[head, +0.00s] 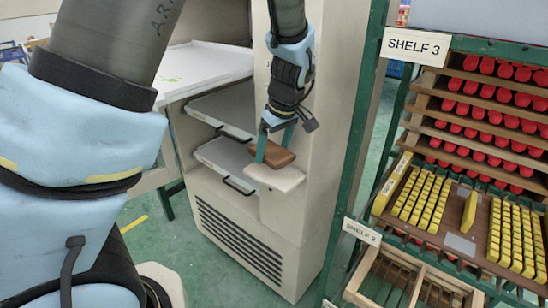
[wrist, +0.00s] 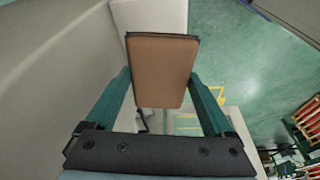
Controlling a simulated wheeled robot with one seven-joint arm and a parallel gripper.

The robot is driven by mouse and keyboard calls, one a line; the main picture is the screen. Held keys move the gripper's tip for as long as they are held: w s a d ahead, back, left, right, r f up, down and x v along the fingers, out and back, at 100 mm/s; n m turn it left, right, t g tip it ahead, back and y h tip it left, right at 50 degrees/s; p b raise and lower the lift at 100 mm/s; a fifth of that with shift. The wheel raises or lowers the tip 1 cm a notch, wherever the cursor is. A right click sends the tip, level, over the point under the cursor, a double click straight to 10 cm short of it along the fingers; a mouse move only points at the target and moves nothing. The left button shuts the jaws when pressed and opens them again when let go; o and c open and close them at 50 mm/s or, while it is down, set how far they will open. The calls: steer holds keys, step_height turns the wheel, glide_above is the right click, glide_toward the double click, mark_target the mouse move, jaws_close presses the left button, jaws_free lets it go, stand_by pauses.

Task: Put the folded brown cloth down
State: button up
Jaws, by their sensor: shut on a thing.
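The folded brown cloth (head: 276,155) is a flat, dark-edged rectangle held between the two teal fingers of my gripper (head: 274,148). It is over the small cream ledge (head: 276,178) that sticks out from the side of the cream cabinet. I cannot tell whether the cloth touches the ledge or hangs just above it. In the wrist view the cloth (wrist: 160,72) spans the gap between the fingers, with a pale surface (wrist: 150,15) beyond its far edge.
The cream cabinet (head: 240,222) has pull-out trays (head: 228,160) and a white top tray (head: 205,68) left of the ledge. A green rack labelled SHELF 3 (head: 415,46), with red and yellow pieces, stands close on the right. Green floor shows between them.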

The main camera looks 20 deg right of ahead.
mark_target(273, 174)
steer(key=x, duration=0.2)
steer(key=shift+s+f+p, duration=0.25)
steer(key=shift+f+p, duration=0.15)
steer(key=shift+f, duration=0.05)
steer(key=shift+d+f+p, duration=0.25)
steer(key=shift+f+p, duration=0.15)
steer(key=shift+p, duration=0.2)
steer(key=shift+w+f, duration=0.1)
steer(key=shift+f, duration=0.1)
steer(key=shift+f+b, duration=0.4)
steer(key=shift+f, duration=0.15)
steer(key=o, duration=1)
steer(key=shift+o, duration=0.2)
steer(key=shift+a+f, duration=0.1)
